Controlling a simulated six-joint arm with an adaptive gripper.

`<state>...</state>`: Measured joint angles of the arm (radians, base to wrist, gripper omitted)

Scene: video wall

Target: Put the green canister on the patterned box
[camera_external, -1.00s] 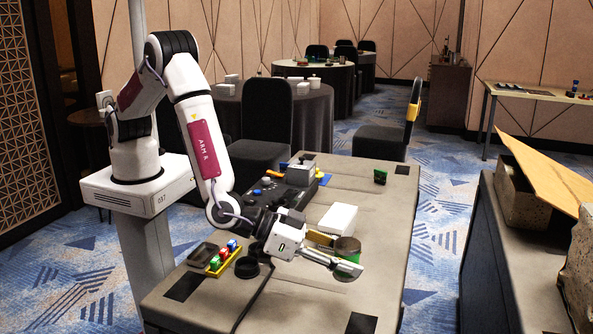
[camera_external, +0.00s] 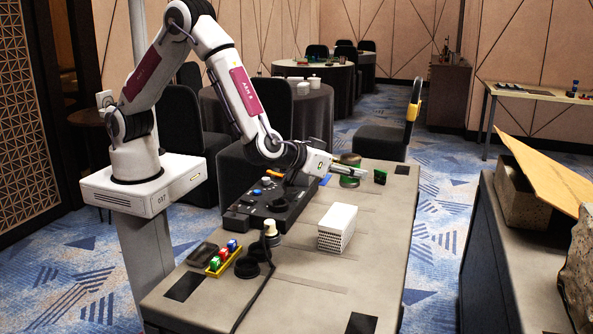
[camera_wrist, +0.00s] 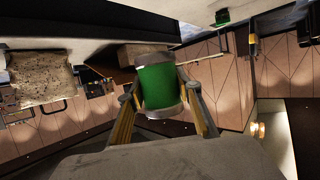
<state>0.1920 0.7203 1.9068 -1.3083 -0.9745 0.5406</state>
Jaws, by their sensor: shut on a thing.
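My gripper (camera_external: 362,170) is shut on the green canister (camera_external: 348,181), which has a grey-brown lid. In the external view it shows over the far part of the table, above and beyond the box in the picture; its exact height is unclear. In the wrist view the canister (camera_wrist: 160,85) sits between the two fingers, which hide part of its sides. The patterned box (camera_external: 337,229) is white with dark dotted sides and stands on the table. Its top is bare, and the canister is apart from it.
A black console (camera_external: 268,205) with knobs lies left of the box. A small green block (camera_external: 380,176) is at the table's far end. A yellow tray (camera_external: 222,260) with coloured blocks, dark rings and a cable are at the near left. The table right of the box is clear.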

